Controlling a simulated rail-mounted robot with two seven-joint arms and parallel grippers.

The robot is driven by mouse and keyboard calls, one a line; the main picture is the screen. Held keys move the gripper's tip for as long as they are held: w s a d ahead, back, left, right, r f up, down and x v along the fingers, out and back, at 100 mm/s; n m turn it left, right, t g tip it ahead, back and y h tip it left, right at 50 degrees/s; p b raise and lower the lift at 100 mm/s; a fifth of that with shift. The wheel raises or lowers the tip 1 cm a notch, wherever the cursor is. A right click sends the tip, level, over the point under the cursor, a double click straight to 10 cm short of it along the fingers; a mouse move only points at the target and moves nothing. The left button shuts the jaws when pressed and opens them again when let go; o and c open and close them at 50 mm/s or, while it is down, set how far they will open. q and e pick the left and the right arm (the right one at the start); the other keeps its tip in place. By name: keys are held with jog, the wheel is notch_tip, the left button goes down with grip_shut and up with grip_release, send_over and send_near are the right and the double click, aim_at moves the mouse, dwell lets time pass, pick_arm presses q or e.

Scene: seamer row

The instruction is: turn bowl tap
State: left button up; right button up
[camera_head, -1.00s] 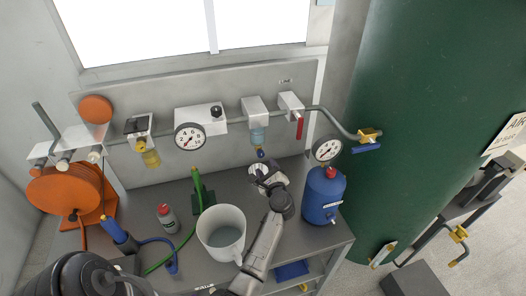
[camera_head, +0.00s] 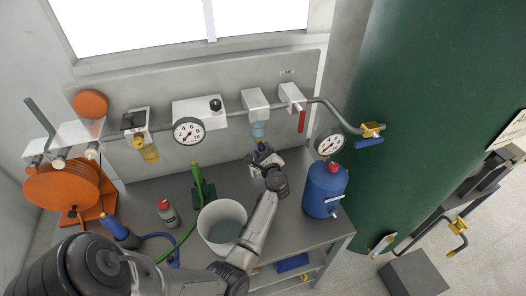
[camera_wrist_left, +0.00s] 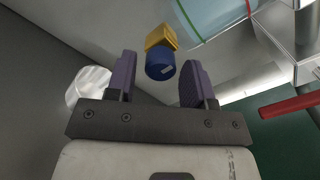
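The bluish clear bowl (camera_head: 258,130) hangs under a grey block on the pipe along the back panel. Its tap has a blue knob (camera_wrist_left: 160,65) on a brass stem (camera_wrist_left: 161,39). The tap is small in the head view and sits just above my left gripper (camera_head: 262,155). In the left wrist view my left gripper (camera_wrist_left: 158,78) is open, with its purple fingers on either side of the knob. There are visible gaps between the knob and both fingers. My right gripper is not in view.
A white bucket (camera_head: 209,217) stands on the bench beside my left arm. A blue tank (camera_head: 323,193) with a gauge above it stands to the right. A red lever (camera_head: 301,121) hangs right of the bowl. A yellow bowl (camera_head: 149,154) hangs further left.

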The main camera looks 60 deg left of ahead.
pick_arm(q)
jog(key=c, duration=0.7)
jog(key=m, duration=0.3)
jog(key=shift+m+p, duration=0.4)
jog(key=shift+m, duration=1)
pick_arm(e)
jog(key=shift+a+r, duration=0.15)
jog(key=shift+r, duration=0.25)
pick_arm(q)
jog(key=o, duration=0.9)
